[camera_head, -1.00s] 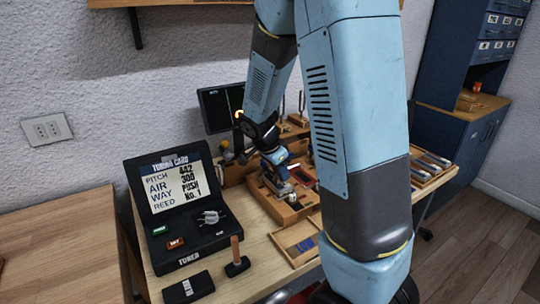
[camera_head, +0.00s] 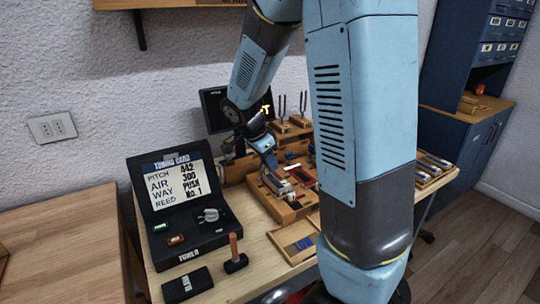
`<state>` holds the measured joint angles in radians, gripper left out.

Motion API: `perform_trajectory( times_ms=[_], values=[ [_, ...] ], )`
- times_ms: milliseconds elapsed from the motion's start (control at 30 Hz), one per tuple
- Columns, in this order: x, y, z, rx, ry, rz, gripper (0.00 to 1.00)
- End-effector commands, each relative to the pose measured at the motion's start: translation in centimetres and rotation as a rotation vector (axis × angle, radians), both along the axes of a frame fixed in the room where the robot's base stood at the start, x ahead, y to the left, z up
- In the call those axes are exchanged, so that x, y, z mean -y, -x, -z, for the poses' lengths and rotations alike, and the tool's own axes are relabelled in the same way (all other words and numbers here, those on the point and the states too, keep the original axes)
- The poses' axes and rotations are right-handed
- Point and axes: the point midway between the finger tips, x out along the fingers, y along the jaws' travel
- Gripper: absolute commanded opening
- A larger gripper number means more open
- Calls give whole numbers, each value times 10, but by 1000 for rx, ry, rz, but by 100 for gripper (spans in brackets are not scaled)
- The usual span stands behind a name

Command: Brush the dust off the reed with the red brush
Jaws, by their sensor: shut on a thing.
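My gripper (camera_head: 270,160) is small in the view, above the left part of a wooden work block (camera_head: 290,208) on the bench. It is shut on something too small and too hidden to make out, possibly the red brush. A pale metallic piece (camera_head: 283,187) lies on the block just below it. A dark red patch (camera_head: 301,175) shows in the block's recess to the right. I cannot tell the reed or any dust on it at this size. My own arm covers the right side of the block.
A black tuner case (camera_head: 190,240) with an open lid card stands left on the bench. A wood-handled mallet (camera_head: 235,255), a black box (camera_head: 187,285) and a shallow wooden tray (camera_head: 296,242) lie in front. Tuning forks (camera_head: 281,107) and a dark screen (camera_head: 215,110) stand behind.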

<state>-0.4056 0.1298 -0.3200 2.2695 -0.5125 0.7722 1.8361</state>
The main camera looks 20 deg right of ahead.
Motion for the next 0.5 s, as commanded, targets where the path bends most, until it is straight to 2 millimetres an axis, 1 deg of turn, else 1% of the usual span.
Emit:
perform_trajectory(
  times_ms=[100,300,500],
  values=[
    [2,0,-11,3,-1,4,0],
    [5,0,-27,2,0,9,0],
    [5,0,-30,1,0,9,0]
  ],
)
